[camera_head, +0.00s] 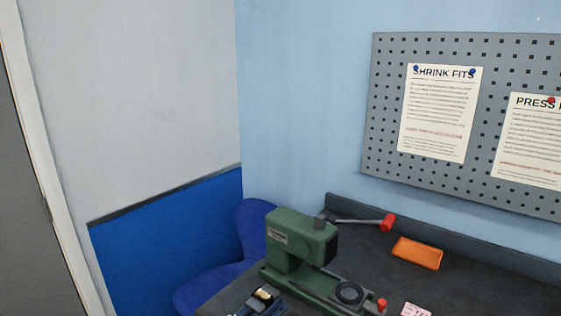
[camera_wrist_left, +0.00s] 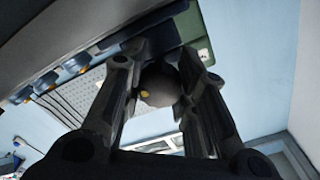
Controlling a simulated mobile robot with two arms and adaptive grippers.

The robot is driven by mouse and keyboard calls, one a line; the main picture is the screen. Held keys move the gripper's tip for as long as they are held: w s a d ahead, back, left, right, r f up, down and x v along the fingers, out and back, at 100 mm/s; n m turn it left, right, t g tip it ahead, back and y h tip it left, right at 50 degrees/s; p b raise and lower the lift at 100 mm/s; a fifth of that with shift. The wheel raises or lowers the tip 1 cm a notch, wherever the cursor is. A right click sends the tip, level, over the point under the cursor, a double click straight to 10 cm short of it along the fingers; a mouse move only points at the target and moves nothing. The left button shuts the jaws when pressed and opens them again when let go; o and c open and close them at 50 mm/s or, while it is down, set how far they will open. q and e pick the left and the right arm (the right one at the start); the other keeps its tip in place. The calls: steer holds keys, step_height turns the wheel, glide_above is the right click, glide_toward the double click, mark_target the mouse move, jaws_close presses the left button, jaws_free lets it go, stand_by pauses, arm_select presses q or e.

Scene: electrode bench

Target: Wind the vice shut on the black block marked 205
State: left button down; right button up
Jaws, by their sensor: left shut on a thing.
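In the left wrist view my left gripper (camera_wrist_left: 160,100) is shut on a dark rounded knob (camera_wrist_left: 158,84) with a small yellow spot. What the knob belongs to is hard to tell. In the head view a small dark blue piece (camera_head: 262,300) with a pale yellow part is cut off by the bottom edge, in front of the green machine; I cannot tell whether it is the vice. I cannot make out the black block marked 205 in either view. Neither gripper shows in the head view.
A green machine (camera_head: 296,238) stands on the dark bench (camera_head: 470,284). A blue chair (camera_head: 253,232) is beside the bench. A pegboard (camera_head: 385,110) hangs above.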

arm_select(q)
steer(key=c, duration=1.2)
jaws_free()
steer(key=shift+o, duration=0.2)
steer(key=p+v, duration=0.2)
steer(key=v, duration=0.5)
steer(key=shift+p, duration=0.3)
